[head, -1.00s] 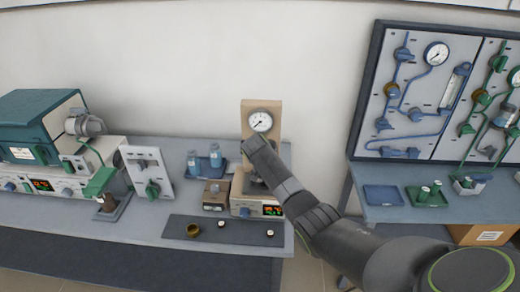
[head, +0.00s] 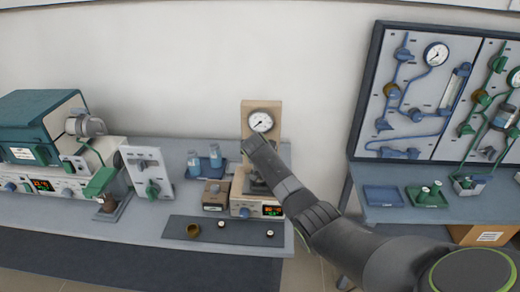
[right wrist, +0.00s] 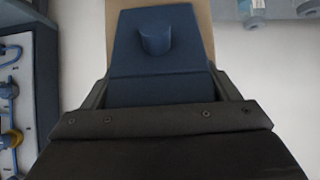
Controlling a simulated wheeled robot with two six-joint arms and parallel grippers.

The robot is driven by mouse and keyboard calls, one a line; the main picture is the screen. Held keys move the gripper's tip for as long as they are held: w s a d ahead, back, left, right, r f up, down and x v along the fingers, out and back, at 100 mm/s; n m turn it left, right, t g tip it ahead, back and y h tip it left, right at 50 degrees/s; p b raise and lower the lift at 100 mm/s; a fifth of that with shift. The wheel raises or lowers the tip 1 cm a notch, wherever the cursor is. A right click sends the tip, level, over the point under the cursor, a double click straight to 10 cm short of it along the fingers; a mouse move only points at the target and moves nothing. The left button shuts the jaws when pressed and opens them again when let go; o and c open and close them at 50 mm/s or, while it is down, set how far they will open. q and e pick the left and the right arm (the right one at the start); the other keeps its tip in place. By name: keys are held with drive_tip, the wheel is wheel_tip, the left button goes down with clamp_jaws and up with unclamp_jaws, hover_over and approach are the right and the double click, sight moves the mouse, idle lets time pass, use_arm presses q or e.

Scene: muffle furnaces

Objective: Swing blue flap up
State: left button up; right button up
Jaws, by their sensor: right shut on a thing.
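The blue flap (right wrist: 150,85) shows in the right wrist view as a dark blue plate with a short rounded knob on its face. It lies between the two fingers of my right gripper (right wrist: 160,78), which is shut on it. In the head view my right gripper (head: 250,148) is at the front of the beige upright stand (head: 247,108), just below its round gauge (head: 261,122). The arm and gripper hide the flap there, so its angle cannot be told. My left gripper is in neither view.
A small display unit (head: 258,208) and a brown-topped box (head: 216,194) stand close by on the bench. A dark mat (head: 205,238) lies in front. Bottles on a blue tray (head: 195,175) stand to the left. A piping panel (head: 376,80) is at right.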

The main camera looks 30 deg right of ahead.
drive_tip(key=shift+w+r, duration=0.1)
drive_tip(key=shift+r, duration=0.1)
idle(0.4)
drive_tip(key=o, duration=1.3)
drive_tip(key=shift+f, duration=0.15)
drive_tip(key=shift+s+a+r, duration=0.25)
drive_tip(key=shift+s+r, duration=0.1)
drive_tip(key=shift+s, duration=0.1)
drive_tip(key=b+v, duration=0.2)
drive_tip(key=v, duration=1.4)
drive_tip(key=shift+d+r, duration=0.15)
